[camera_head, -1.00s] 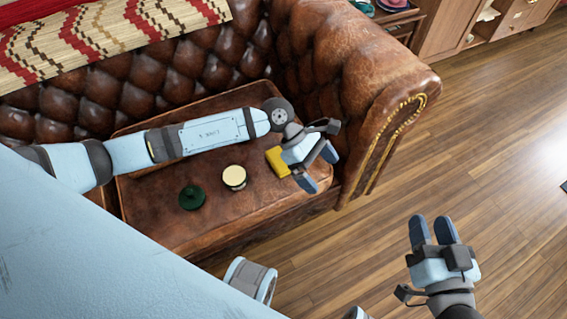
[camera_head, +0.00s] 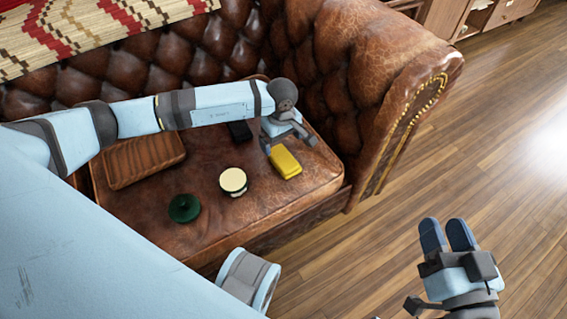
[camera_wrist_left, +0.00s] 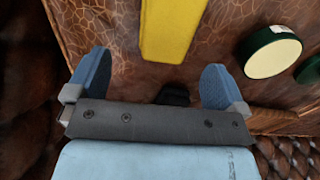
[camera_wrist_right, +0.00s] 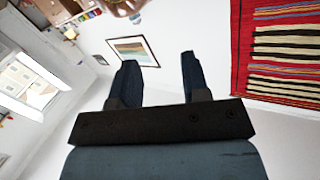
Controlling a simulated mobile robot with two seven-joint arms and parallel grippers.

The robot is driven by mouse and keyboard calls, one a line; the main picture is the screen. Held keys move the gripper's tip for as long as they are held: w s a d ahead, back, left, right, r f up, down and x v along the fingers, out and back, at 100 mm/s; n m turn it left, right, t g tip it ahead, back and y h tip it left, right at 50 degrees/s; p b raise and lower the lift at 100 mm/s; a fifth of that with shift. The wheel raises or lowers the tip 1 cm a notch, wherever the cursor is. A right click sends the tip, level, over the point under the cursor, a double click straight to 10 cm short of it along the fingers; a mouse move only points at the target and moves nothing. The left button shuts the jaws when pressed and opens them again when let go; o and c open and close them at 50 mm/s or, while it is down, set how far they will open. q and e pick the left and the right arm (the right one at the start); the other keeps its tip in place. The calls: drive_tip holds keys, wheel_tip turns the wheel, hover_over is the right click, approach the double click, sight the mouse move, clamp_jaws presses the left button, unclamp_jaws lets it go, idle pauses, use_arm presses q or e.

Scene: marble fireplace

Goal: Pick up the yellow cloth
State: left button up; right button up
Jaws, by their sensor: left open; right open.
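The yellow cloth (camera_head: 286,162) is a small folded block lying on the brown leather sofa seat near its right arm. It also shows in the left wrist view (camera_wrist_left: 172,28), at the top between the finger lines. My left gripper (camera_head: 283,140) is just behind the cloth in the head view, with its fingers partly hidden. My right gripper (camera_head: 448,236) is open and empty over the wooden floor, far from the cloth.
A cream-topped round container (camera_head: 233,181) and a dark green round object (camera_head: 184,208) stand on the seat left of the cloth. A wooden tray (camera_head: 144,160) and a small black object (camera_head: 240,131) lie farther back. The sofa arm (camera_head: 390,70) rises at the right.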

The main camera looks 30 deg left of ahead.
sight(280, 153)
use_arm(q)
drive_tip(key=shift+s+f+b, duration=0.1)
drive_tip(key=shift+f+b, duration=0.2)
drive_tip(key=shift+f, duration=0.65)
drive_tip(key=f, duration=0.1)
drive_tip(key=f+b, duration=0.1)
drive_tip(key=f, duration=0.1)
drive_tip(key=f+b, duration=0.1)
drive_tip(key=shift+s+a+f, duration=0.15)
drive_tip(key=shift+s+f, duration=0.1)
drive_tip(key=shift+f, duration=0.1)
use_arm(e)
drive_tip(key=shift+w+d+f+n, duration=0.1)
drive_tip(key=shift+w+f+n, duration=0.15)
drive_tip(key=shift+f+n, duration=0.15)
drive_tip(key=shift+w+d+f+n, duration=0.1)
drive_tip(key=shift+w+f+n, duration=0.15)
drive_tip(key=shift+f, duration=0.2)
use_arm(q)
drive_tip(key=c, duration=1)
